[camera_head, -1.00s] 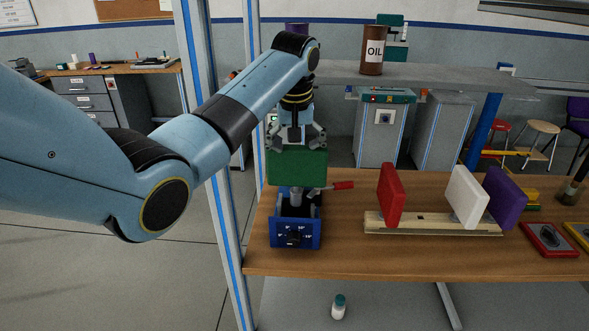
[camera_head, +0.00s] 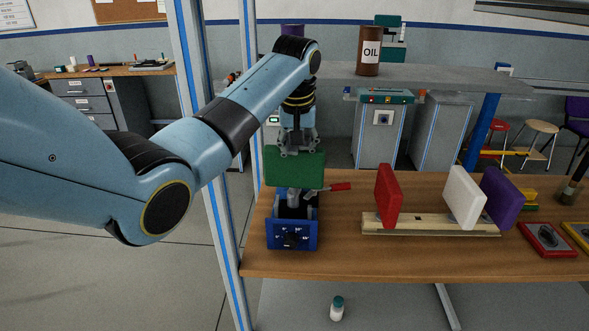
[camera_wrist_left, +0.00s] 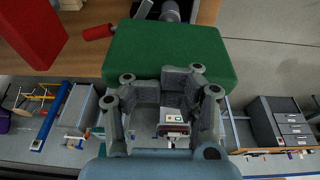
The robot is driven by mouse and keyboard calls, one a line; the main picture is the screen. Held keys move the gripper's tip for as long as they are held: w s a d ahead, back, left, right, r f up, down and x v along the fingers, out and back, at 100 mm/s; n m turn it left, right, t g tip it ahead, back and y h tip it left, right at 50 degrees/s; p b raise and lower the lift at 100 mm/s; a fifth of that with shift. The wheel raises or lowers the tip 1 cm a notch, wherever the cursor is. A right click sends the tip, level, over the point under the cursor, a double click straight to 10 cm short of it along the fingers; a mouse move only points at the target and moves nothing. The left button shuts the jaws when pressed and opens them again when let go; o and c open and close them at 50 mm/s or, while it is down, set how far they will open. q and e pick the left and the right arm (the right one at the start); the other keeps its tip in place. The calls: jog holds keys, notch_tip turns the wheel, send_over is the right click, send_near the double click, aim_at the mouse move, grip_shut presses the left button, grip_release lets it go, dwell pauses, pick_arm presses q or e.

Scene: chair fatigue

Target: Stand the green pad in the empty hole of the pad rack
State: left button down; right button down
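The pad rack (camera_head: 425,231) is to the right, holding a red pad (camera_head: 388,196), a white pad (camera_head: 464,197) and a purple pad (camera_head: 501,197). A gap lies between red and white. My right gripper is out of view.
A red-handled lever (camera_head: 338,187) sticks out beside the fixture. A blue-edged post (camera_head: 205,150) stands left of the bench (camera_head: 345,264). A brown oil drum (camera_head: 369,51) is on the back shelf. Bare bench lies between fixture and rack.

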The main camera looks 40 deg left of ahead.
pick_arm(q)
jog(key=shift+s+a+f, duration=0.45)
jog(key=shift+s+f, duration=0.05)
jog(key=shift+f, duration=0.15)
jog(key=shift+r, duration=0.2)
jog(key=shift+a+r+p, duration=0.25)
jog(key=shift+r+p, duration=0.15)
jog(key=shift+p, duration=0.05)
jog(key=shift+w+a+r+p, duration=0.15)
jog(key=shift+r+p, duration=0.15)
jog(key=shift+r, duration=0.15)
jog(key=shift+w+r, duration=0.15)
jog(key=shift+r, duration=0.15)
jog(key=shift+d+r, duration=0.2)
jog(key=shift+r, duration=0.6)
jog(key=shift+w+r, duration=0.1)
jog(key=shift+r, duration=1.9)
